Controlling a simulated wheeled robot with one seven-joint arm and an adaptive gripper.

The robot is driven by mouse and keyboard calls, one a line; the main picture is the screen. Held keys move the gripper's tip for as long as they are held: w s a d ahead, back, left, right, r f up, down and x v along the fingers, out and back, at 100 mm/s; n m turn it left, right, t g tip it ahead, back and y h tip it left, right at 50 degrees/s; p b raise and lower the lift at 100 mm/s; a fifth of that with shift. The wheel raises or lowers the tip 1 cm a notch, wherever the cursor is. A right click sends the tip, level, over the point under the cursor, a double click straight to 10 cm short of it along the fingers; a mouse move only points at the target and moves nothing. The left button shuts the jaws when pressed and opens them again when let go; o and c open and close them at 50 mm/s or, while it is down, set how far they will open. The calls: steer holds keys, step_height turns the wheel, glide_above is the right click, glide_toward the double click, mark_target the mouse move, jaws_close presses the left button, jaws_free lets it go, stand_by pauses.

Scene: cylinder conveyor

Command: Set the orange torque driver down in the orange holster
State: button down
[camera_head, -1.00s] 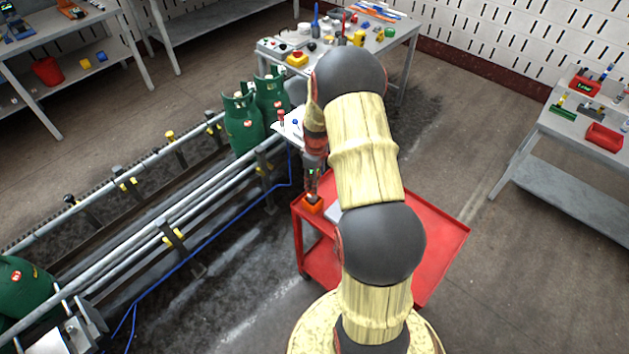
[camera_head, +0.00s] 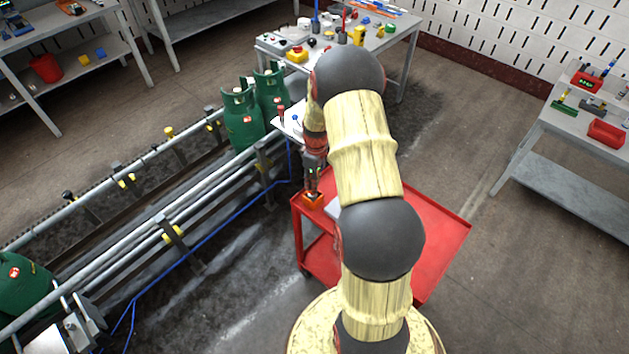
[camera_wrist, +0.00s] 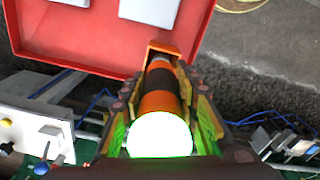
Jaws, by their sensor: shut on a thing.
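The orange torque driver (camera_wrist: 161,104), with dark bands and a bright glowing end, is between the fingers of my gripper (camera_wrist: 165,110) in the wrist view. My gripper is shut on it. In the head view my gripper (camera_head: 314,172) points down over the left corner of the red cart. The orange holster (camera_head: 313,200) sits on that corner, directly below the gripper. In the wrist view the holster (camera_wrist: 164,46) shows as an orange rim at the driver's far end. I cannot tell how deep the driver's tip is in it.
The red cart (camera_head: 440,235) has free room on its right side. A conveyor (camera_head: 150,240) with green gas cylinders (camera_head: 241,122) runs along the left. A white panel with knobs (camera_head: 291,122) stands close behind the gripper. My arm hides part of the cart.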

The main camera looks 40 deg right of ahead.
steer(key=shift+f, duration=0.1)
steer(key=shift+f+b, duration=1)
steer(key=shift+f, duration=0.45)
steer(key=c, duration=1.3)
jaws_free()
steer(key=shift+o, duration=0.2)
steer(key=shift+s+f, duration=0.1)
step_height(320, 180, up, 12)
steer(key=shift+s+r, duration=0.1)
